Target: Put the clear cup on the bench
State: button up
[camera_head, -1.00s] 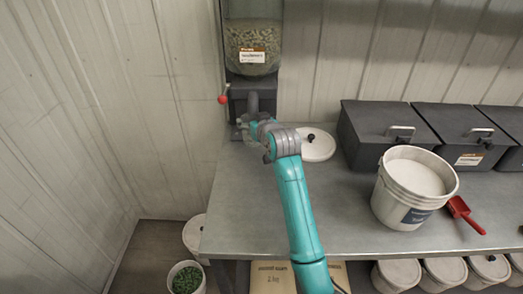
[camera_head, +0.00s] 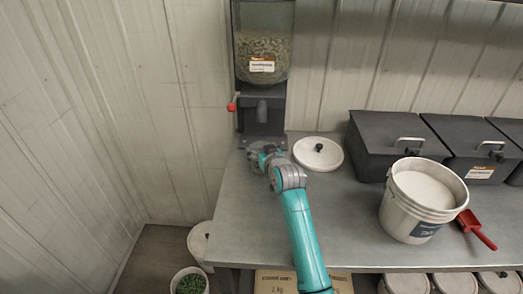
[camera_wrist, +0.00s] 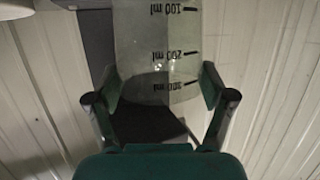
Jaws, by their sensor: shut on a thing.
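The clear cup (camera_wrist: 155,45) fills the middle of the wrist view, with dark millilitre marks that read upside down there. My gripper (camera_wrist: 160,88) is shut on it, with one finger on each side. No seeds show through the part of the cup in view. In the head view my gripper (camera_head: 262,154) is just in front of the seed dispenser, over the back left of the grey bench (camera_head: 320,215). The cup is hard to make out there, largely hidden by my gripper. I cannot tell whether it touches the bench.
The seed dispenser (camera_head: 262,65) has a red-knobbed lever (camera_head: 232,107). A white lid (camera_head: 318,154) lies right of my gripper. Dark bins (camera_head: 385,145), a white bucket (camera_head: 420,205) and a red scoop (camera_head: 474,228) stand further right. The bench's middle front is clear.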

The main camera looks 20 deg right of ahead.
jog(key=o, duration=0.9)
jog(key=shift+f, duration=0.15)
jog(key=shift+o, duration=0.2)
jog(key=shift+r, duration=0.2)
jog(key=v, duration=1.2)
jog(key=shift+s, duration=0.1)
